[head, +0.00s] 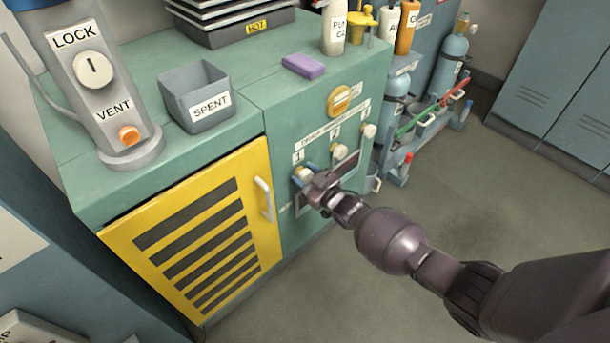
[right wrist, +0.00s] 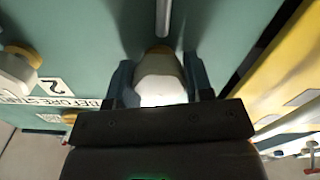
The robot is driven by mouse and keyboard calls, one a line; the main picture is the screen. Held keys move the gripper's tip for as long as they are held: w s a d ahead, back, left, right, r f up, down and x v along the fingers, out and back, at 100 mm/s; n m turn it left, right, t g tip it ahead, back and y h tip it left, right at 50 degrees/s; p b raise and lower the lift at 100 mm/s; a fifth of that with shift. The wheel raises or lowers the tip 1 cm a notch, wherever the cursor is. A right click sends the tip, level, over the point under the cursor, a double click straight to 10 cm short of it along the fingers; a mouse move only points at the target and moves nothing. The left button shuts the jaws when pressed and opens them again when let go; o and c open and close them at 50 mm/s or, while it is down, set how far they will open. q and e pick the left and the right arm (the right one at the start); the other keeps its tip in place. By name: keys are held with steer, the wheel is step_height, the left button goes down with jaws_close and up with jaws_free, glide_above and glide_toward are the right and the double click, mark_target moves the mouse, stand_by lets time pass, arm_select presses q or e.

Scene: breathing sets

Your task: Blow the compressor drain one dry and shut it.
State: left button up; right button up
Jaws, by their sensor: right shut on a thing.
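Drain knob one, a cream knob (head: 302,172) under the label "1" (head: 298,157), is on the green compressor cabinet's (head: 240,160) front panel. My right gripper (head: 304,178) is shut on it, with blue fingers on either side. In the right wrist view the pale knob (right wrist: 160,82) sits between the two fingers of the gripper (right wrist: 160,85). Knob two (head: 338,151) and knob three (head: 368,131) are to its right on the panel, untouched by the gripper. Any water or air at the drain outlet cannot be seen. My left gripper is not in view.
A yellow louvred door (head: 200,230) with a white handle (head: 264,198) is left of the panel. On top are a grey SPENT bin (head: 197,98), a purple block (head: 303,65) and a LOCK/VENT post (head: 100,90). Gas cylinders (head: 452,55) stand behind; the floor at right is clear.

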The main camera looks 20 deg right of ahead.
stand_by(0.4)
steer(key=o, duration=0.9)
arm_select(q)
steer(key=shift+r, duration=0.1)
arm_select(e)
steer(key=shift+s, duration=0.1)
steer(key=shift+s+d, duration=0.15)
steer(key=shift+s, duration=0.05)
arm_select(q)
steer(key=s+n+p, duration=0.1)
steer(key=p, duration=0.1)
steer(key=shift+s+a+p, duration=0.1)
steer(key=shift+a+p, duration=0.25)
steer(key=shift+p, duration=0.05)
arm_select(e)
steer(key=v, duration=1)
steer(key=shift+s, duration=0.1)
